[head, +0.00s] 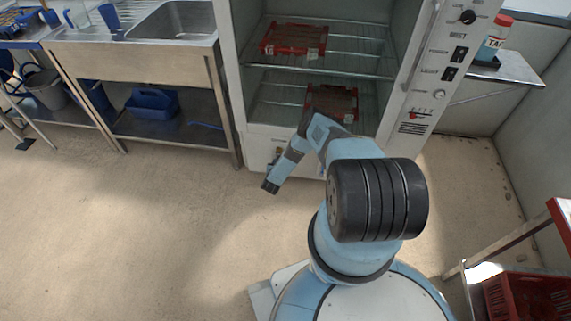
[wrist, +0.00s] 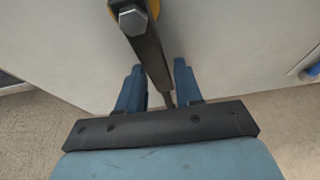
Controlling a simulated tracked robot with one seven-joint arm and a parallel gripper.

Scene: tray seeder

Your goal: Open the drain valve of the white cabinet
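The white cabinet (head: 258,146) stands ahead with its front open above a plain lower panel. The drain valve (head: 278,151) is a small yellowish fitting low on that panel, partly behind my arm. In the wrist view the valve's dark lever (wrist: 148,52) runs from a hex bolt with a yellow part behind it down between the blue fingers of my gripper (wrist: 159,68). The fingers stand apart on either side of the lever, with a visible gap at least on the right. In the head view my fingers cannot be made out.
Red trays (head: 294,40) lie on the cabinet's wire shelves. A control panel (head: 437,70) is on the cabinet's right side. A steel sink bench (head: 130,60) stands at left, a red crate (head: 528,297) at lower right. The floor (head: 120,230) at left is clear.

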